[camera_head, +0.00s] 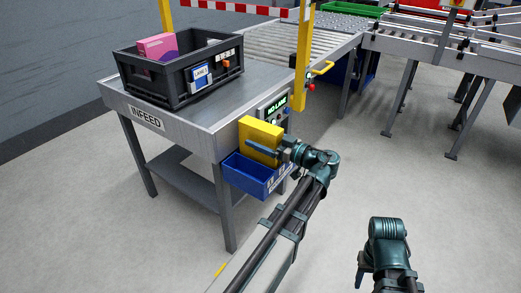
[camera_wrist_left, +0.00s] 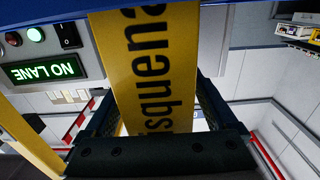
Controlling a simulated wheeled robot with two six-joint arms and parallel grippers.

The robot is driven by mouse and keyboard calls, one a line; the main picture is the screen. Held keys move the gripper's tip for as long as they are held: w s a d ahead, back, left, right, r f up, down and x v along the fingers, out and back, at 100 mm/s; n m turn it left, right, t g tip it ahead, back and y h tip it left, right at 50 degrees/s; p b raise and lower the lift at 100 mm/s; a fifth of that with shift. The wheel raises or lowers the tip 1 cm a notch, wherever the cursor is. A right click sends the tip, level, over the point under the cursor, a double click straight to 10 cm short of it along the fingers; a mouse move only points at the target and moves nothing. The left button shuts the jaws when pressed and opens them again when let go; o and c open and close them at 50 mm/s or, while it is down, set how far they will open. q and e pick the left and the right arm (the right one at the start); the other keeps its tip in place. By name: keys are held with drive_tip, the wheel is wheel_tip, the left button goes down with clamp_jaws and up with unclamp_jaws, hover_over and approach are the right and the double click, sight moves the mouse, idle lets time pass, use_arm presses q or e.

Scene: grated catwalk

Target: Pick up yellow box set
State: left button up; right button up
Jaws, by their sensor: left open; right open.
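The yellow box (camera_head: 260,134) stands upright in a small blue bin (camera_head: 252,176) on the front of the infeed table. My left gripper (camera_head: 264,150) is at the box, with one finger seen across its near face. In the left wrist view the yellow box (camera_wrist_left: 155,65), with large black lettering, lies between the two open fingers (camera_wrist_left: 157,115). I cannot tell whether either finger touches it. The box's lower part is hidden by the bin. My right gripper (camera_head: 362,272) is open, empty and low at the lower right, away from the box.
The infeed table (camera_head: 205,112) carries a black crate (camera_head: 185,72) with a pink box (camera_head: 158,46). A panel reading NO LANE (camera_wrist_left: 43,71) is beside the yellow box. A yellow post (camera_head: 302,65) and roller conveyors (camera_head: 440,45) stand behind. The floor at right is clear.

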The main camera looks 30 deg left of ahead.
use_arm(q)
drive_tip(key=shift+a, duration=0.2)
drive_tip(key=shift+c, duration=0.3)
clamp_jaws()
drive_tip(key=shift+r, duration=0.2)
